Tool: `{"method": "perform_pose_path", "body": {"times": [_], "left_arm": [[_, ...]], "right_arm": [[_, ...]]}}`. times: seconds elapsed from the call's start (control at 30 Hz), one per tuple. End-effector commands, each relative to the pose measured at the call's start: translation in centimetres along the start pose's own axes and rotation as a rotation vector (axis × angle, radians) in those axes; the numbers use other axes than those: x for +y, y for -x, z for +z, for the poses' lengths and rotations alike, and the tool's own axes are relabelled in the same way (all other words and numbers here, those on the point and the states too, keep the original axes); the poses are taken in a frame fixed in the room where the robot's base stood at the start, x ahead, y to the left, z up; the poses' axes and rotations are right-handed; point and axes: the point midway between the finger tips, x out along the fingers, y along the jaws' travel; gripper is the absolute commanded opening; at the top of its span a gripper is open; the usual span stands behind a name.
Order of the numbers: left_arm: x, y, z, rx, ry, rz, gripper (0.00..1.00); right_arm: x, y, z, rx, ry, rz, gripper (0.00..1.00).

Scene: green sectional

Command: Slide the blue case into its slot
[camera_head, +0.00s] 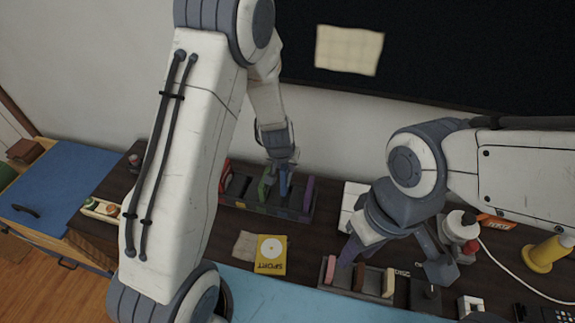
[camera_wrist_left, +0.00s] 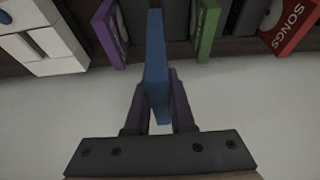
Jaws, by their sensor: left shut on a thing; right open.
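The blue case (camera_head: 284,182) is held upright in my left gripper (camera_head: 284,160). Its lower end is at the rack (camera_head: 262,209), between a green case (camera_head: 265,188) and a purple case (camera_head: 307,194). In the left wrist view my left gripper (camera_wrist_left: 158,112) is shut on the blue case (camera_wrist_left: 156,70), with the purple case (camera_wrist_left: 110,30) left and the green case (camera_wrist_left: 206,28) right, both apart from it. I cannot tell how deep it sits. My right gripper (camera_head: 394,262) is open, its fingers spread over a second holder (camera_head: 345,291) at the front.
A red case (camera_head: 224,177) stands at the rack's left; it reads SONGS in the left wrist view (camera_wrist_left: 291,27). A yellow case (camera_head: 271,255) lies flat in front. White bottles (camera_head: 460,226), a white cable and a yellow object (camera_head: 541,255) are at the right.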

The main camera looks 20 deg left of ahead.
Motion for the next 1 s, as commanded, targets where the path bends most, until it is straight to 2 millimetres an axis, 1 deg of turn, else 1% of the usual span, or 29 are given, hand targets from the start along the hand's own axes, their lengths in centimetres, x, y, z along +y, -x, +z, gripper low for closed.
{"method": "perform_pose_path", "body": {"times": [0.03, 0.2, 0.43, 0.57, 1.0], "left_arm": [[0.0, -0.8, 0.3, 0.0, -0.001, 0.0, 0.0], [0.1, -2.4, 0.9, 0.001, -0.002, 0.0, 0.0], [0.1, -4.1, 1.6, 0.001, -0.002, 0.001, 0.0], [0.1, -4.4, 1.8, 0.001, -0.002, 0.001, 0.0], [0.1, -4.3, 1.7, 0.001, -0.002, 0.001, 0.0]], "right_arm": [[0.1, -0.8, 0.1, 0.0, 0.0, 0.0, 0.42], [0.2, -2.5, 0.1, 0.0, 0.001, 0.0, 0.42], [0.3, -4.2, 0.2, 0.0, 0.001, 0.0, 0.42], [0.3, -4.5, 0.2, 0.0, 0.001, 0.0, 0.42], [0.3, -4.4, 0.2, 0.0, 0.001, 0.0, 0.42]]}}
